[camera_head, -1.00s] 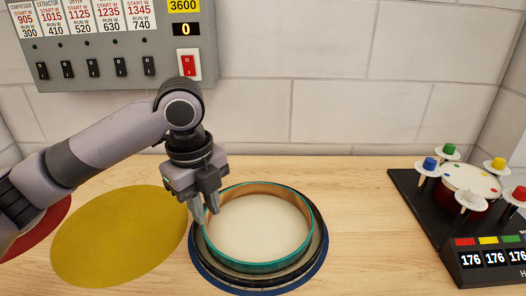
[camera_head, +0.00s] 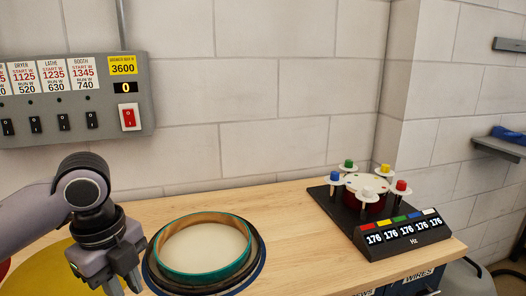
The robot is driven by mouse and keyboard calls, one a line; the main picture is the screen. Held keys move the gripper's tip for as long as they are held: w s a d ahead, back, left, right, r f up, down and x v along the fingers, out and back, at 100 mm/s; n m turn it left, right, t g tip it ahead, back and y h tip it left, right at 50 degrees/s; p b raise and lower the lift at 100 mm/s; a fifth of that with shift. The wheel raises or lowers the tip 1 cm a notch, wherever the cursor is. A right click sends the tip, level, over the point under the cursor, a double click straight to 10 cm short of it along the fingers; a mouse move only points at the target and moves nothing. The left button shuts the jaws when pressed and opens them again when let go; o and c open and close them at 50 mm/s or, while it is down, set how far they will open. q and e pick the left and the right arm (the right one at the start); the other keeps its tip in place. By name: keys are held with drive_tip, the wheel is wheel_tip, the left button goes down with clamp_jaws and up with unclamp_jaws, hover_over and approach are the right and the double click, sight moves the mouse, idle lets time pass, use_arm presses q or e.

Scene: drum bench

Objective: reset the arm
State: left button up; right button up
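My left gripper (camera_head: 124,280) is at the lower left of the head view, pointing down, just left of a round drum (camera_head: 190,282). Its two fingers look apart, with nothing seen between them. The drum has a pale head (camera_head: 205,248), a teal and wooden hoop (camera_head: 163,250) and a dark outer ring, and it sits on a blue disc on the wooden bench (camera_head: 290,230). My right gripper is not in view.
A black stand (camera_head: 345,222) with coloured knobs around a small drum (camera_head: 367,198) and a 176 Hz display (camera_head: 400,235) is at right. A grey switch panel (camera_head: 75,108) hangs on the wall. A yellow disc (camera_head: 60,262) lies partly behind my arm. The bench between drum and stand is clear.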

use_arm(q)
drive_tip(key=s+d+f+n+t+h, duration=0.1)
drive_tip(key=s+d+f+n, duration=0.15)
drive_tip(key=f, duration=0.25)
drive_tip(key=s+d+f+n+h, duration=0.1)
drive_tip(key=s+d+f+n, duration=0.15)
drive_tip(key=d+f, duration=0.2)
drive_tip(key=s+d+f+n+t+h, duration=0.1)
drive_tip(key=s+d+f+n+h, duration=0.15)
drive_tip(key=f, duration=0.25)
drive_tip(key=s+a+f+n+y, duration=0.5)
drive_tip(key=s+a+f+n, duration=0.3)
drive_tip(key=s+a+n, duration=0.5)
drive_tip(key=w+d+f+t+h, duration=0.2)
drive_tip(key=w+d+f+t, duration=0.3)
drive_tip(key=w+f+t, duration=0.2)
drive_tip(key=shift+w+f+n+t, duration=0.3)
drive_tip(key=shift+f+n+t, duration=0.1)
drive_tip(key=shift+f, duration=0.5)
